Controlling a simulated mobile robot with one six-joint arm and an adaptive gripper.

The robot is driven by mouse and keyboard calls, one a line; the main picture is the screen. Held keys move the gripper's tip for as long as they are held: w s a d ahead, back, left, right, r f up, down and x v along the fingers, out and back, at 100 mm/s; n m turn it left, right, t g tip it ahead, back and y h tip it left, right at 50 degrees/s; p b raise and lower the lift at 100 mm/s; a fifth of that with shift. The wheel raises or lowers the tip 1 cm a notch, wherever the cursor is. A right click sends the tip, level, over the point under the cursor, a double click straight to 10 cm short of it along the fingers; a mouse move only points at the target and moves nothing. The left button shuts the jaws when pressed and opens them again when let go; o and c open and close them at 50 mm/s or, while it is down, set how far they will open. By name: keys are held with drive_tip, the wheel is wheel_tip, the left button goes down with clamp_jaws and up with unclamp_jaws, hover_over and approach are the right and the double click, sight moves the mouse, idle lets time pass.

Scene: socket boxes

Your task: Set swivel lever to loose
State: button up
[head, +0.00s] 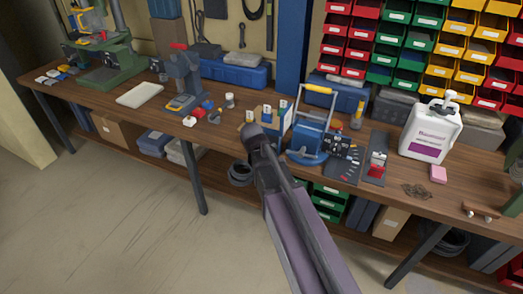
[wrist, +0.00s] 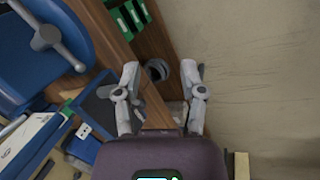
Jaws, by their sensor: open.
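A blue vice-like device (head: 307,143) with a yellow-gripped bar (head: 319,89) stands near the front of the bench. In the wrist view its blue body (wrist: 30,75) fills the upper left, with a grey lever ending in a round knob (wrist: 46,37). I cannot tell for certain whether this is the swivel lever, or read its setting. My gripper (wrist: 161,75) is open and empty, its fingers apart, to the right of the blue body and touching nothing visible. In the head view my arm reaches up from below, left of the device; the fingertips are unclear there.
A black panel with markings (head: 344,160) and a red-switched plate (head: 376,165) lie right of the device. A white jug (head: 431,130) stands further right. A blue-and-white box (head: 270,116) is close behind my gripper. Open floor (head: 110,220) lies in front of the bench.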

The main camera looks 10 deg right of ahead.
drive_tip(key=w+a+r+n+h, duration=0.1)
drive_tip(key=w+n, duration=0.1)
drive_tip(key=w, duration=0.2)
drive_tip(key=w+a+r+n+t+h, duration=0.1)
drive_tip(key=w+a+n, duration=0.1)
drive_tip(key=w, duration=0.2)
drive_tip(key=w+a+r+n+t+p, duration=0.1)
drive_tip(key=w+a+r+n, duration=0.1)
drive_tip(key=w, duration=0.2)
drive_tip(key=shift+n+h, duration=0.3)
drive_tip(key=shift+h, duration=0.1)
drive_tip(key=shift+w+d+f, duration=0.1)
drive_tip(key=shift+w+d, duration=0.05)
drive_tip(key=shift+b+x, duration=5.5)
drive_tip(key=shift+x, duration=1.25)
drive_tip(key=shift+w, duration=0.15)
